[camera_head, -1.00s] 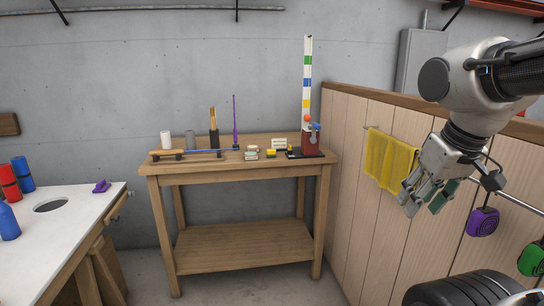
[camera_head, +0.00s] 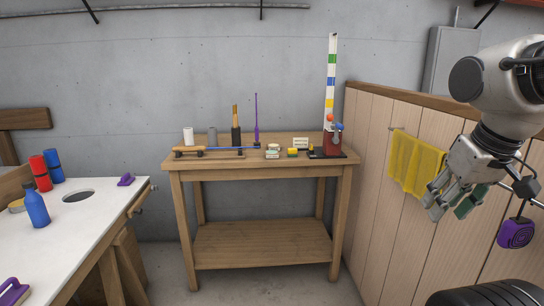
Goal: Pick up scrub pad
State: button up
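I cannot tell for sure which thing is the scrub pad. Small block-like items lie on the wooden workbench (camera_head: 180,165): a pale green and white block (camera_head: 272,152) and a yellow and dark block (camera_head: 293,152). A purple piece with a raised grip (camera_head: 126,180) lies on the white counter (camera_head: 85,225), and a similar purple piece (camera_head: 14,291) is cut off at the lower left. My gripper (camera_head: 453,207) hangs at the right in front of the wooden partition, far from all of these. Its fingers look apart, with nothing clearly between them.
A yellow cloth (camera_head: 416,165) hangs on the partition (camera_head: 400,230) behind my gripper. A purple tape-like item (camera_head: 516,232) hangs at the right. Floor shows between counter and workbench.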

aim_at(291, 152)
jog(key=i, duration=2.15)
